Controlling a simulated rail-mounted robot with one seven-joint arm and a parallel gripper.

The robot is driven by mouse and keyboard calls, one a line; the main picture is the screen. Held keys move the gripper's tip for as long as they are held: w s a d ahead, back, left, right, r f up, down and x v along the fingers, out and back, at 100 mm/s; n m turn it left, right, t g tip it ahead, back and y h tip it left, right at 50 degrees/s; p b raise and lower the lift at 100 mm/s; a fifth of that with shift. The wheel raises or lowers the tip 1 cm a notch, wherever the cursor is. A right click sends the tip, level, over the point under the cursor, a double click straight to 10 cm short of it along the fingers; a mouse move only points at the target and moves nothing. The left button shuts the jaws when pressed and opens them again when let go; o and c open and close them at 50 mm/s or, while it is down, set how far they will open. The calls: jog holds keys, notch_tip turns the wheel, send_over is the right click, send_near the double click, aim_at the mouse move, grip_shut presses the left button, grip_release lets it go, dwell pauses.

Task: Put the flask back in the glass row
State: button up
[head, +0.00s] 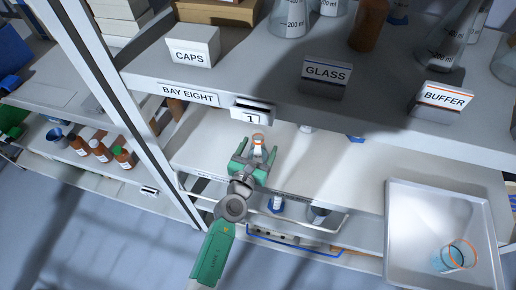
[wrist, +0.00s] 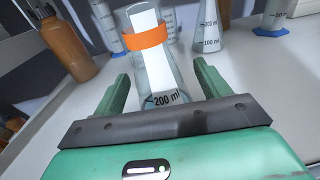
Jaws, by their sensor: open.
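The flask (head: 258,143) is clear glass with an orange band at its neck. It stands on the lower shelf, just below the number 1 plate. In the wrist view the flask (wrist: 154,66) shows a 200 ml mark and looks upright. My gripper (head: 257,152) is open, with one green finger on each side of the flask; in the wrist view small gaps show beside the glass at the gripper (wrist: 162,76). The GLASS sign (head: 325,77) stands on the upper shelf, with a flask (head: 291,19) behind it to the left. The flask's base is partly hidden by my gripper.
The CAPS box (head: 192,46) and BUFFER sign (head: 444,98) also stand along the upper shelf's edge, which overhangs the lower shelf. A metal tray (head: 402,225) at right holds an orange-ringed glass vessel (head: 455,257). A brown bottle (wrist: 65,46) stands left in the wrist view.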

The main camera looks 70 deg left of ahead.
jog(key=v, duration=1.2)
jog(key=shift+r, duration=0.1)
jog(key=w+d+r+m+t+h, duration=0.35)
jog(key=w+d+r+m, duration=0.3)
jog(key=w+m, duration=0.3)
jog(key=w+d+r+m+t+h, duration=0.3)
jog(key=w+d+r+m+h, duration=0.25)
jog(key=w+r+m, duration=0.35)
jog(key=w+d+r+m+h, duration=0.2)
jog(key=d+r+m, duration=0.8)
jog(key=d+m, duration=0.3)
jog(key=w+d+r+m+h, duration=0.2)
jog(key=w+d+r+m, duration=0.1)
jog(key=d+r+m, duration=0.95)
jog(key=s+a+r+m+t, duration=0.1)
jog(key=s+r+t, duration=0.2)
jog(key=s+r, duration=0.35)
jog(key=s+a+r+t, duration=0.1)
jog(key=s+r+t, duration=0.2)
jog(key=r, duration=0.7)
notch_tip(320, 180, up, 27)
jog(key=p, duration=2.5)
jog(key=shift+s+a+f+t+y+p, duration=0.2)
jog(key=shift+s+t+y+p, duration=0.1)
jog(key=shift+s+t, duration=0.1)
